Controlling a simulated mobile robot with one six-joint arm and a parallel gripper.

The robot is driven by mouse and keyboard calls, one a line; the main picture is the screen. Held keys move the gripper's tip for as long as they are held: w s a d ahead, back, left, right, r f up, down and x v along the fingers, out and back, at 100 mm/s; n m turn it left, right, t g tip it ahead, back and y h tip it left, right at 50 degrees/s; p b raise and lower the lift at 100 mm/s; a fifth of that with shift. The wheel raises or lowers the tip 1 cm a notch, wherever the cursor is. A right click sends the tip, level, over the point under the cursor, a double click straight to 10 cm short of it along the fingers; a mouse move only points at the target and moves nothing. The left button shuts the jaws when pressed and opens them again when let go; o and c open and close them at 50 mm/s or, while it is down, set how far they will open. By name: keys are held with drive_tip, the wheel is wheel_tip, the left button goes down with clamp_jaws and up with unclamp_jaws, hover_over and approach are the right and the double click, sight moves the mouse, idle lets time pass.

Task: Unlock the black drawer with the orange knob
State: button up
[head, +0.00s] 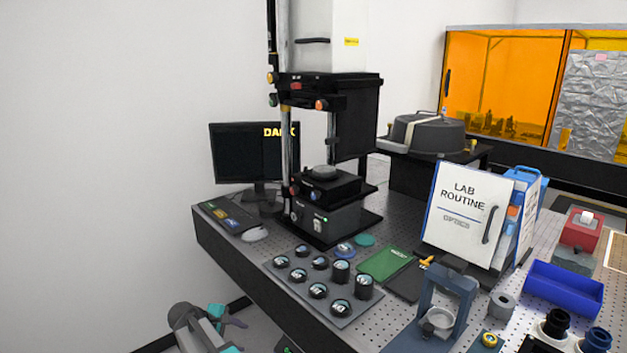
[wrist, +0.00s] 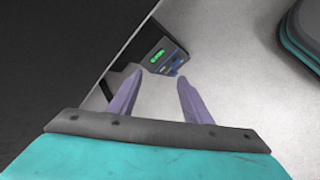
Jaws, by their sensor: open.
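I cannot make out a black drawer for certain in either view. In the head view, a tall black instrument (head: 352,128) stands on the table, with an orange knob (head: 321,104) on its upper block and another orange knob (head: 272,78) at its left post. Its lower black block (head: 325,218) has small knobs and a green light. My gripper (head: 228,316) is low at the left, beyond the table's front-left edge and apart from these knobs. In the wrist view my gripper (wrist: 161,76) is open, with nothing between its fingers.
The wrist view shows a dark box (wrist: 158,57) with a green display beyond the fingertips. The left wall side is free.

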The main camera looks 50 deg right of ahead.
drive_tip(key=w+d+r+h+b, duration=0.1)
drive_tip(key=w+d+r+h, duration=0.2)
drive_tip(key=r, duration=0.8)
drive_tip(key=w+d+r+n+t+h, duration=0.1)
drive_tip(key=w+d+r, duration=0.35)
drive_tip(key=r, duration=0.75)
drive_tip(key=w+d+r+h+b, duration=0.1)
drive_tip(key=d+r+h, duration=0.1)
drive_tip(key=d+r, duration=0.65)
drive_tip(key=s+d+r+h, duration=0.1)
drive_tip(key=s+r, duration=0.1)
drive_tip(key=r, duration=0.9)
drive_tip(key=s+r+h, duration=0.2)
drive_tip(key=r, duration=0.9)
drive_tip(key=m+g+h+b, duration=0.1)
drive_tip(key=g, duration=0.1)
approach(319, 106)
drive_tip(key=a, duration=0.6)
drive_tip(key=shift+w+d, duration=0.2)
drive_tip(key=shift+w, duration=0.1)
drive_tip(key=d, duration=0.4)
drive_tip(key=d+p, duration=0.1)
drive_tip(key=d, duration=0.4)
drive_tip(key=s+d+p, duration=0.1)
drive_tip(key=d, duration=0.3)
drive_tip(key=shift+d, duration=0.4)
drive_tip(key=shift+f, duration=0.1)
drive_tip(key=c, duration=1.1)
